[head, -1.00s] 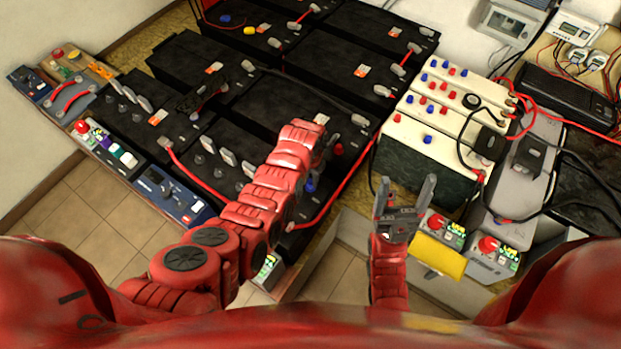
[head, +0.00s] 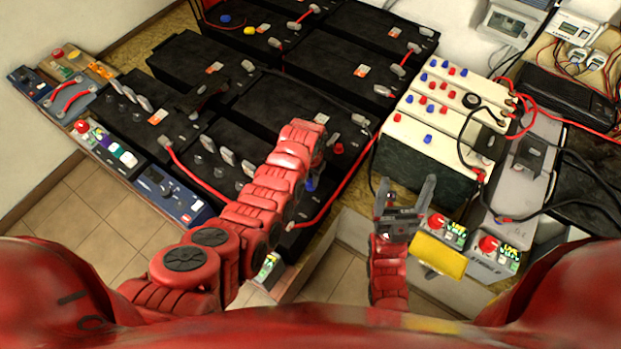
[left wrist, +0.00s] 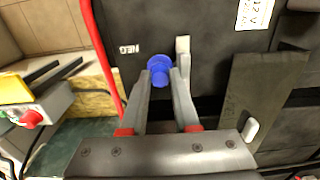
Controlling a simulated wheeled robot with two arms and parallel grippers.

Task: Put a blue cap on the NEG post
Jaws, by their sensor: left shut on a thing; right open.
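My left gripper (left wrist: 161,75) is shut on a blue cap (left wrist: 160,71) in the left wrist view. The cap is between the fingertips, right beside the white NEG label (left wrist: 130,49) on a black battery (left wrist: 205,30). The NEG post is not visible; I cannot tell whether the cap sits on it or above it. In the head view my red left arm hides most of that gripper, but the blue cap (head: 310,184) shows at its right side. My right gripper (head: 406,205) is open and empty, low in front of the cream-topped batteries.
A red cable (left wrist: 103,60) runs close left of the label, and a grey upright lug (left wrist: 183,50) stands close right of the cap. Cream-topped batteries (head: 400,133) with red and blue caps stand on the right. Control boxes (head: 175,192) line the left front edge.

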